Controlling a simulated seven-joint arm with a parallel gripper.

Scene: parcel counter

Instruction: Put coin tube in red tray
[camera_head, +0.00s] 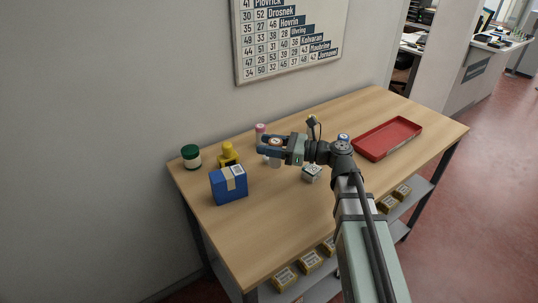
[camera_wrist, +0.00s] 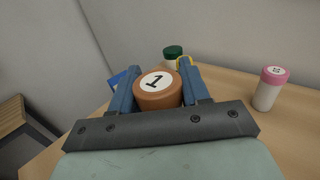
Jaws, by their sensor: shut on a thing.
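My gripper (camera_head: 272,143) is shut on a coin tube with a copper-brown cap marked 1 (camera_wrist: 159,86). The tube stands upright between the two blue fingers, which also show in the wrist view (camera_wrist: 158,88). The red tray (camera_head: 366,151) lies on the right part of the table, well to the right of my gripper, and looks empty.
On the wooden table (camera_head: 280,240) stand a pink-capped tube (camera_head: 260,131), a green-lidded jar (camera_head: 191,157), a yellow object (camera_head: 228,153), a blue box (camera_head: 229,185), a grey cube (camera_head: 311,173) and a blue-topped item (camera_head: 343,138) near the tray. The front is clear.

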